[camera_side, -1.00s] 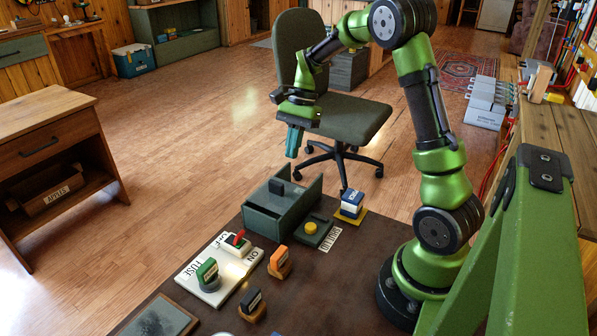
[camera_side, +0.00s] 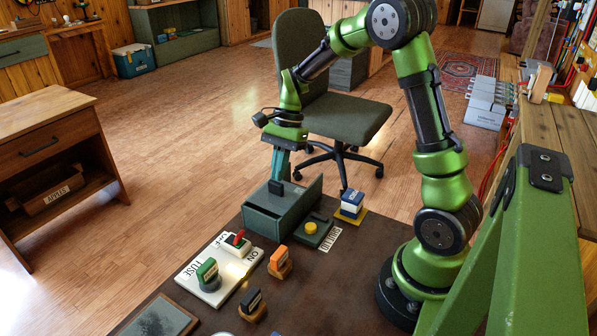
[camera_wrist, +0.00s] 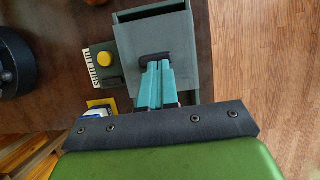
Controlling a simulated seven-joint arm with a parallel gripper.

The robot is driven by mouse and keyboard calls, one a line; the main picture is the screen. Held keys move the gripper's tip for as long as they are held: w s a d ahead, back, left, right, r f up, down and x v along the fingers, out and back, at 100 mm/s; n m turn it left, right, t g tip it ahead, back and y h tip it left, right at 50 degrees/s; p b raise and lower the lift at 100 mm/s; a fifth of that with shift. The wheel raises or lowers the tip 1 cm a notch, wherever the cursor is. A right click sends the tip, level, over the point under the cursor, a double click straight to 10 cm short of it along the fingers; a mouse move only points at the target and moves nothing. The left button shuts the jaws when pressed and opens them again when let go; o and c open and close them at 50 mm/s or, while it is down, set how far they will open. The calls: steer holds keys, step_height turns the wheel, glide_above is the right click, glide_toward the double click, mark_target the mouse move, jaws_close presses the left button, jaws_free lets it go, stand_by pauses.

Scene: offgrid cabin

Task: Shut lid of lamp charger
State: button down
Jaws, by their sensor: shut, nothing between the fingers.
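A grey-green box (camera_side: 270,218) stands near the table's far edge with a black handle (camera_side: 277,187) on its upper side. I take it to be the lamp charger, but no readable label confirms this. Its right end (camera_side: 314,190) stands up as a separate wall, with a gap between. The box (camera_wrist: 150,35) and handle (camera_wrist: 156,58) also show in the wrist view. My gripper (camera_side: 280,176) is shut and empty, pointing down at the handle. In the wrist view its teal fingertips (camera_wrist: 158,65) are right beside the handle; I cannot tell whether they touch.
A dark green block with a yellow button (camera_side: 311,228) and a blue and white block on a yellow base (camera_side: 351,204) stand right of the box. A white switch board (camera_side: 212,285) and orange-topped block (camera_side: 279,262) are nearer. An office chair (camera_side: 345,118) stands behind.

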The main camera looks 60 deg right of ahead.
mark_target(286, 182)
steer(key=shift+a, duration=0.8)
steer(key=d, duration=0.4)
steer(key=shift+d+r, duration=0.15)
steer(key=shift+d, duration=0.15)
steer(key=v, duration=0.9)
steer(key=s+a+r+n+t+h, duration=0.1)
steer(key=s+a+r+n+t, duration=0.1)
steer(key=s+a+n, duration=0.5)
steer(key=s+a+r+n+t+h, duration=0.1)
steer(key=s+a+r+n+t, duration=0.2)
steer(key=a, duration=0.7)
steer(key=s+n+t, duration=0.2)
steer(key=s+n, duration=0.1)
steer(key=n, duration=0.1)
steer(key=shift+s, duration=0.4)
